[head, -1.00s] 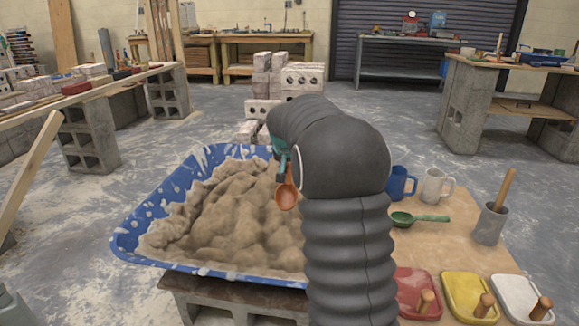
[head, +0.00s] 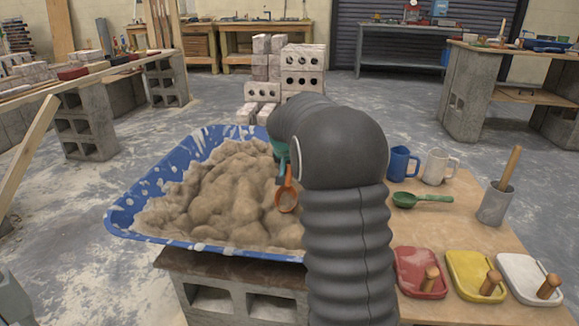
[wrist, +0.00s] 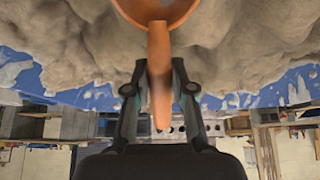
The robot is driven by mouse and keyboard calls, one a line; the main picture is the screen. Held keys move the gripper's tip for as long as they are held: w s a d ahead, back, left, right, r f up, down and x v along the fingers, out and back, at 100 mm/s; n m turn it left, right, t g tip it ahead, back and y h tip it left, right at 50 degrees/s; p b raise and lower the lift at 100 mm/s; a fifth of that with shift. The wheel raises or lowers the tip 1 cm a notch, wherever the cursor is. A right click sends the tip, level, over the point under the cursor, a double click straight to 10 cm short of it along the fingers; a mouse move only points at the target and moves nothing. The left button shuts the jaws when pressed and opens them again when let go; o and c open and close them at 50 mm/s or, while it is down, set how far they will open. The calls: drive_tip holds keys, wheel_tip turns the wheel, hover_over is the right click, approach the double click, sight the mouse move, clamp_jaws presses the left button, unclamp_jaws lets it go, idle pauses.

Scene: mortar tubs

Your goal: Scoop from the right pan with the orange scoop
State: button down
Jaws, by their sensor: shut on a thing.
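My gripper (wrist: 158,90) is shut on the handle of the orange scoop (head: 287,201). In the wrist view the orange scoop (wrist: 159,50) has its handle between both fingers and its bowl at the top edge, partly cut off. The blue pan (head: 139,216), splashed with white, holds a heap of tan mortar (head: 215,195). The scoop hangs over the right part of this heap. I cannot tell whether its bowl touches the mortar. My arm hides the pan's right side and most of my gripper in the head view. Only one pan shows.
Stacked bricks (head: 300,72) stand behind the pan.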

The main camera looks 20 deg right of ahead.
sight(286, 201)
drive_tip(key=shift+g+y, duration=0.4)
drive_tip(key=shift+g, duration=0.2)
drive_tip(key=shift+s+a+f+b, duration=0.35)
drive_tip(key=shift+s+a+f, duration=0.5)
drive_tip(key=shift+s, duration=0.25)
drive_tip(key=shift+s+a+f+b, duration=0.35)
drive_tip(key=shift+s+a+f, duration=0.35)
drive_tip(key=shift+s+f, duration=0.35)
drive_tip(key=shift+s+a+f+b, duration=0.35)
drive_tip(key=shift+s+a+f, duration=0.45)
drive_tip(key=shift+s, duration=0.4)
drive_tip(key=shift+d+r+p, duration=0.1)
drive_tip(key=shift+r+p, duration=0.2)
drive_tip(key=shift+p, duration=0.65)
drive_tip(key=shift+g+p, duration=0.3)
drive_tip(key=shift+p, duration=0.05)
drive_tip(key=g+y+p, duration=0.1)
drive_tip(key=p, duration=0.3)
drive_tip(key=r+g+y+p, duration=0.1)
drive_tip(key=p, duration=0.4)
drive_tip(key=shift+s+a+r, duration=0.2)
drive_tip(key=shift+s+r, duration=0.1)
drive_tip(key=shift+r+g+y+p, duration=0.3)
drive_tip(key=shift+r+g+p, duration=0.05)
drive_tip(key=shift+g+p, duration=0.4)
wheel_tip(286, 201, up, 10)
drive_tip(key=shift+w+d, duration=0.25)
drive_tip(key=shift+w, duration=0.15)
drive_tip(key=shift+g, duration=0.25)
